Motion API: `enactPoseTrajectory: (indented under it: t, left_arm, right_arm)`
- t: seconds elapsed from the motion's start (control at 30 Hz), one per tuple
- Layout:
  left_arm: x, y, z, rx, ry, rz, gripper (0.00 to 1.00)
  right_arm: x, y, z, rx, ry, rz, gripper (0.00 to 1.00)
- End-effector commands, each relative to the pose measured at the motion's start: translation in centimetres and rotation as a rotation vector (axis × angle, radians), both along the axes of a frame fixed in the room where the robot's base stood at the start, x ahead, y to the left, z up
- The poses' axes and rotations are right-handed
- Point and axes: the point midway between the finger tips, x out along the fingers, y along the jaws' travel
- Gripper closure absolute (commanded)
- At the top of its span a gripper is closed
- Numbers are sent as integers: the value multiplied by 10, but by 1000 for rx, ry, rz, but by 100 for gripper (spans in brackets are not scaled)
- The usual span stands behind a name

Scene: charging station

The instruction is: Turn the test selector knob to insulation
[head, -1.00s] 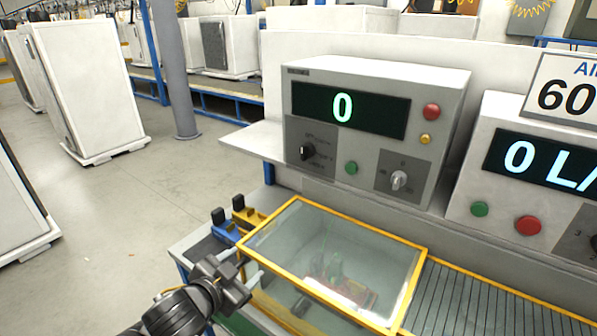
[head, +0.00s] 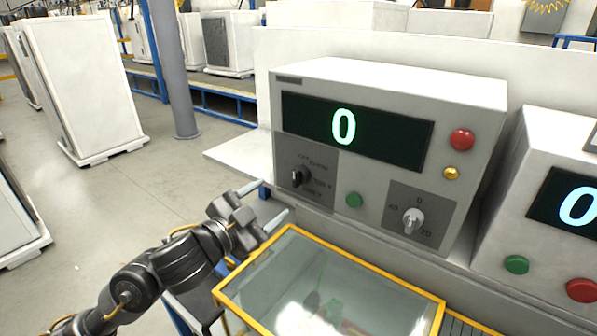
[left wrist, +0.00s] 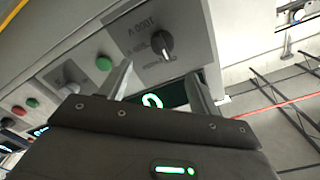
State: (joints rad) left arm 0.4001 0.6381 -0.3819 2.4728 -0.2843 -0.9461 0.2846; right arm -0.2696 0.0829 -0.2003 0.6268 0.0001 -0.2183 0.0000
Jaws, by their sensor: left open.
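The tester box (head: 380,82) is light grey, with a dark display reading a green 0. A black knob (head: 299,177) sits on its dark left panel, ringed by small labels too blurred to read fully. The black knob also shows at the top middle of the left wrist view (left wrist: 162,43). A light grey knob (head: 413,220) with numbers around it is on the right panel. My left gripper (head: 274,202) is open and empty, in front of and below-left of the black knob, apart from it. My right gripper is in neither view.
A green button (head: 354,200) lies between the two knobs. A yellow-framed clear-lidded case (head: 330,270) stands just below the tester. A second box (head: 555,200) with a display is at the right. A grey post (head: 172,70) stands behind at the left.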

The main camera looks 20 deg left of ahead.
Motion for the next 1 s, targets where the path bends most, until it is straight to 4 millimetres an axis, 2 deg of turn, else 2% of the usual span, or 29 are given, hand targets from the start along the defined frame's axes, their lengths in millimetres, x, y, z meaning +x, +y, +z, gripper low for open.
enactPoseTrajectory:
  t: [0.17, 0.23, 0.33, 0.47, 0.7, 1.0]
  left_arm:
    - [3, 4, 0, -1, 0, 13, 37]
    - [11, 2, 0, -3, 1, 16, 37]
    - [26, -4, 1, -4, 1, 15, 37]
    - [50, -14, 1, -3, 2, 15, 37]
    - [85, -29, 1, -2, 2, 12, 37]
    - [99, -35, -1, 0, 0, 11, 37]
  right_arm:
    - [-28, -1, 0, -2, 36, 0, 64]
    - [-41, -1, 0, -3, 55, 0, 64]
    - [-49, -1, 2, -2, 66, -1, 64]
    - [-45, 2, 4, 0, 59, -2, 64]
    - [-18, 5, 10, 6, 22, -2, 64]
    - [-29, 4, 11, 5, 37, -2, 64]
